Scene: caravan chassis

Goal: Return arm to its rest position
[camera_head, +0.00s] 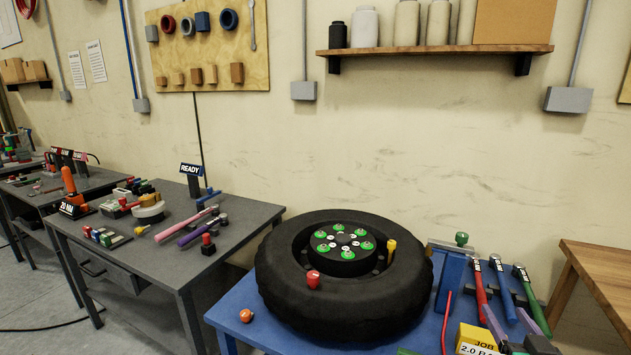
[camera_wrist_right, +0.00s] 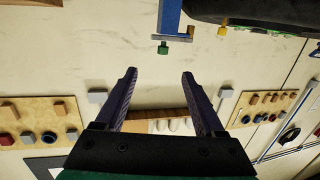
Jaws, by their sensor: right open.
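My right gripper (camera_wrist_right: 159,72) shows in the right wrist view with its two dark fingers spread apart. Nothing is between the fingers, only the wall and a shelf behind them. The picture from that wrist is upside down. The black tyre (camera_head: 345,300) lies flat on the blue table (camera_head: 232,318) in the head view. Its hub (camera_head: 344,243) carries several green pieces. The tyre's dark edge also shows at the top of the right wrist view (camera_wrist_right: 250,12).
A grey bench (camera_head: 215,260) with tools and a READY sign (camera_head: 191,169) stands at the left. Coloured-handled tools (camera_head: 505,290) and a yellow box (camera_head: 476,338) are right of the tyre. A wooden table (camera_head: 600,270) stands far right. A wall shelf (camera_head: 435,50) hangs above.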

